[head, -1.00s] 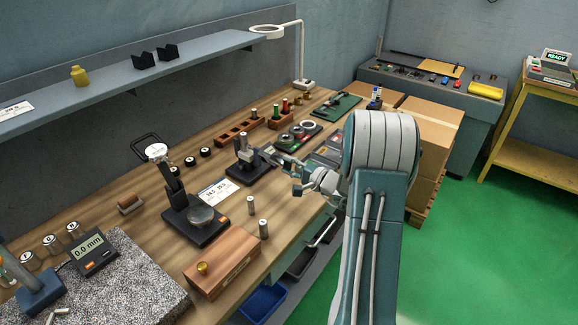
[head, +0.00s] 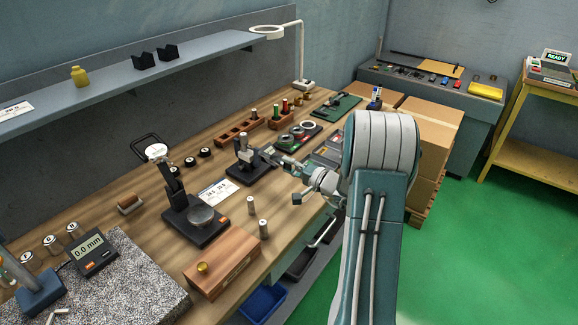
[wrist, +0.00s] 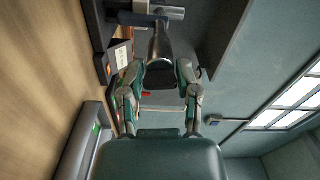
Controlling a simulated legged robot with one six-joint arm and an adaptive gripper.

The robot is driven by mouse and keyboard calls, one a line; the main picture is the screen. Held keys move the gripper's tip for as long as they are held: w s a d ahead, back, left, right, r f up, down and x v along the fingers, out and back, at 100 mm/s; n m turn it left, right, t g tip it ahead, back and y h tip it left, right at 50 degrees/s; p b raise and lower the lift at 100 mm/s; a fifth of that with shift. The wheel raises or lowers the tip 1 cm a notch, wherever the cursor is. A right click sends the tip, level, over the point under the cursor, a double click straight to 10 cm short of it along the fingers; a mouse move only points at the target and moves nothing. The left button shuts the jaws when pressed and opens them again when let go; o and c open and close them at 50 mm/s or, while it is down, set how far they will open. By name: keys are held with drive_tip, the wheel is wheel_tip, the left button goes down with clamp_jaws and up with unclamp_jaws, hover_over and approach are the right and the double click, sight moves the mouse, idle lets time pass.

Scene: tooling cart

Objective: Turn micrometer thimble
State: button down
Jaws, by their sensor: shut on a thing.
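The micrometer (head: 244,152) is held in a small stand on a dark base (head: 250,172) on the wooden bench. Its grey thimble (wrist: 159,50) points toward my gripper in the wrist view, with a dark end between the fingers. My gripper (wrist: 161,78) is shut on the thimble, one finger on each side. In the head view my gripper (head: 278,158) is at the right of the micrometer stand, and the thimble is too small there to make out clearly. The micrometer's scale cannot be read.
Two small metal cylinders (head: 263,229) and a wooden box (head: 222,262) are nearer the front edge. Trays of tools (head: 300,133) lie behind my gripper.

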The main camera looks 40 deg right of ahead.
drive_tip(key=shift+s+a+f, duration=0.1)
drive_tip(key=shift+a+f, duration=0.05)
drive_tip(key=shift+f, duration=0.2)
drive_tip(key=shift+c, duration=1.6)
unclamp_jaws()
drive_tip(key=shift+r, duration=0.2)
drive_tip(key=v, duration=1.2)
